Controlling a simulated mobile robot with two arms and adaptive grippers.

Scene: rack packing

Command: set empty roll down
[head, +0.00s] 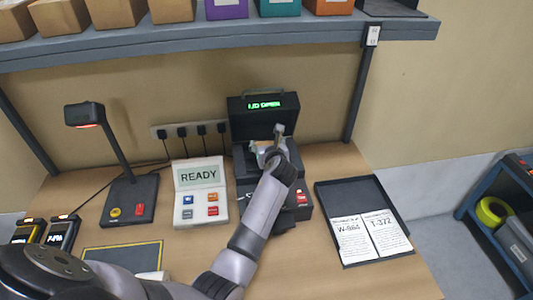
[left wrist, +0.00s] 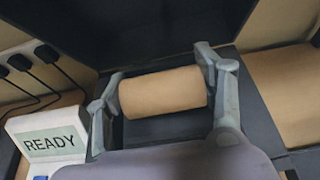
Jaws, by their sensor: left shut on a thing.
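The empty roll (left wrist: 162,91), a bare brown cardboard tube, lies crosswise between the two fingers of my left gripper (left wrist: 163,92) in the left wrist view. The gripper is shut on its two ends. In the head view my left gripper (head: 268,148) is at the dark printer (head: 242,165), whose raised lid (head: 263,118) shows "LID OPEN" in green. The roll is over or in the printer's open bay; its height there I cannot tell. My arm hides much of the printer. My right gripper is in neither view.
A white box (head: 200,178) reading "READY" stands left of the printer. A scanner stand (head: 118,155) is further left. A black tray (head: 337,191) with two labels lies on the right. A shelf (head: 220,38) with boxes hangs above. Bare desk (head: 350,283) shows in front of the tray.

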